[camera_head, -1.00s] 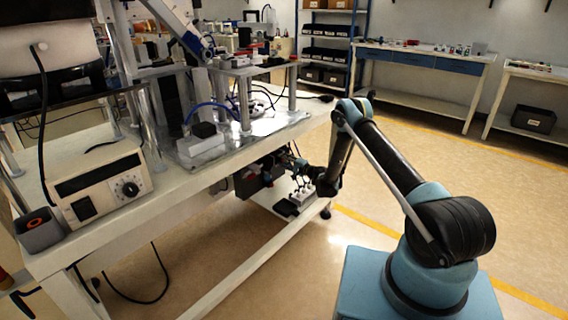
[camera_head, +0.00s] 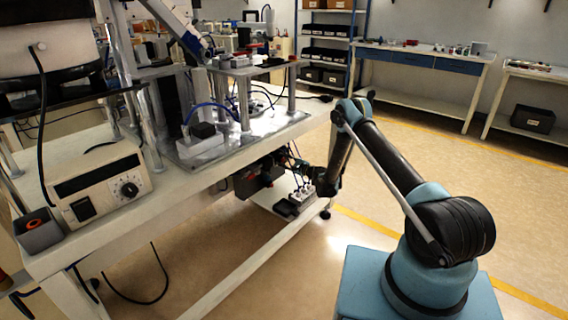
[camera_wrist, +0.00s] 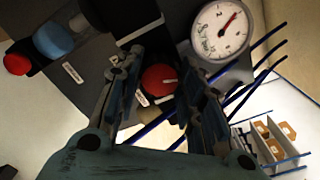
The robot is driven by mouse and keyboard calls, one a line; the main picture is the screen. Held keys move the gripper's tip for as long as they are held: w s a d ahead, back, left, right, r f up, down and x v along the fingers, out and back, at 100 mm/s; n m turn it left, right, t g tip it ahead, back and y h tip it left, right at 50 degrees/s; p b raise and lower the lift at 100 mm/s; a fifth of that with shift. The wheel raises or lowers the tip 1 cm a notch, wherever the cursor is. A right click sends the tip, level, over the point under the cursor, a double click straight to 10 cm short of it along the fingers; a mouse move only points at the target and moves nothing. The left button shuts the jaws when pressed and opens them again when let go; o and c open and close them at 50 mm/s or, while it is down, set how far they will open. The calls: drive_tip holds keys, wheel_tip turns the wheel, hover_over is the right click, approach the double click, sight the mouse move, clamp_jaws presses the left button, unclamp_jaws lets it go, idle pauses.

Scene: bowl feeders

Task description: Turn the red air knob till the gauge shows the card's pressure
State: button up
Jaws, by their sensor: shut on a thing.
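The red air knob (camera_wrist: 158,80) with a pale pointer mark sits between the two fingers of my gripper (camera_wrist: 160,70) in the wrist view. The fingers are shut on its sides. The round white gauge (camera_wrist: 209,40) is at the upper right of that view; its red needle points up and right. I cannot read its figures surely. In the head view, my gripper (camera_head: 292,165) is low beneath the bench edge, too small to make out well. I cannot make out the pressure card in either view.
A blue cylinder (camera_wrist: 54,40) and a red round part (camera_wrist: 16,64) stand left of the knob. Dark blue tubes (camera_wrist: 262,65) run close by my right finger. A white valve block (camera_head: 303,193) sits on the lower shelf. Floor to the right is clear.

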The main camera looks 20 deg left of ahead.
drive_tip(key=shift+d, duration=0.15)
idle(0.3)
drive_tip(key=o, duration=1.1)
drive_tip(key=shift+f, duration=0.1)
drive_tip(key=shift+w+r, duration=0.1)
drive_tip(key=shift+r, duration=4.9)
